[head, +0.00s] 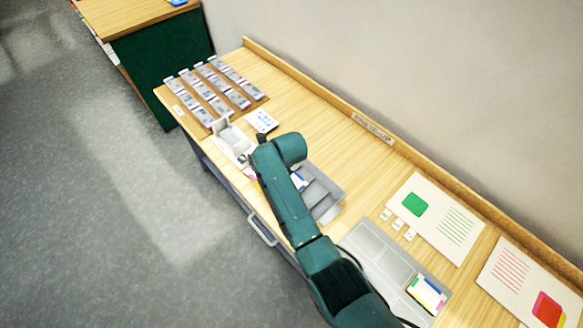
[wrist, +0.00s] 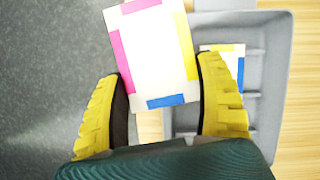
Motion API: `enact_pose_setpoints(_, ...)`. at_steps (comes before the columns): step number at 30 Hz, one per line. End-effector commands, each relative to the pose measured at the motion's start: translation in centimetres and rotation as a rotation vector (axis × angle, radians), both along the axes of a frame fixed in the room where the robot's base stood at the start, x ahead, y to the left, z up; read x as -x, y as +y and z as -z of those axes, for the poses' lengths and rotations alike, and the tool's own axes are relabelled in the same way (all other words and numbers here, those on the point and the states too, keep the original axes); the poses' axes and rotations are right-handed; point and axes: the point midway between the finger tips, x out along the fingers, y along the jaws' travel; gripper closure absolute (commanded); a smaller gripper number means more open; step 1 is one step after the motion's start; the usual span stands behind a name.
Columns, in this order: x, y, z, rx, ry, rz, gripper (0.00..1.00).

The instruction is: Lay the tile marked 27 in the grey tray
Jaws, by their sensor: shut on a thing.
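My gripper (wrist: 164,80) shows in the wrist view, its yellow fingers shut on a white tile (wrist: 155,50) with pink, yellow and blue edge strips. No number is readable on it. The tile is tilted and sits left of a grey tray (wrist: 278,65), partly over the floor as seen from the wrist. A second tile (wrist: 228,52) with yellow and blue edges lies in that tray. In the head view my arm hides the gripper and part of the grey tray (head: 329,203); a pink and yellow edge (head: 253,179) shows beside my arm.
Another grey tray (head: 366,241) stands nearer, with a colour-edged tile (head: 428,292) in it. Racks of small tiles (head: 215,82) and a white holder (head: 230,143) are farther along the table. Printed sheets (head: 440,215) lie at right. Bare wood (head: 300,105) lies along the back.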

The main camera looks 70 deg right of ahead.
Motion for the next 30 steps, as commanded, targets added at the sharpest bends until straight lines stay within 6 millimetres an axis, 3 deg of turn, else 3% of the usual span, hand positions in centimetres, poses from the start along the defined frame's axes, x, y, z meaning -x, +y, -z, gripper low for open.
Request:
enact_pose_setpoints(1, 2.1, -2.2, 0.1, 0.0, 0.001, 0.061, 0.63)
enact_pose_setpoints(3, 4.3, -4.2, 0.2, -0.002, 0.0, 0.118, 0.63)
enact_pose_setpoints(8, 7.2, -6.3, 0.5, -0.001, 0.001, 0.179, 0.63)
enact_pose_setpoints(14, 7.5, -6.5, 1.4, -0.001, 0.001, 0.184, 0.63)
enact_pose_setpoints(30, 7.4, -6.5, 6.9, -0.001, 0.001, 0.182, 0.63)
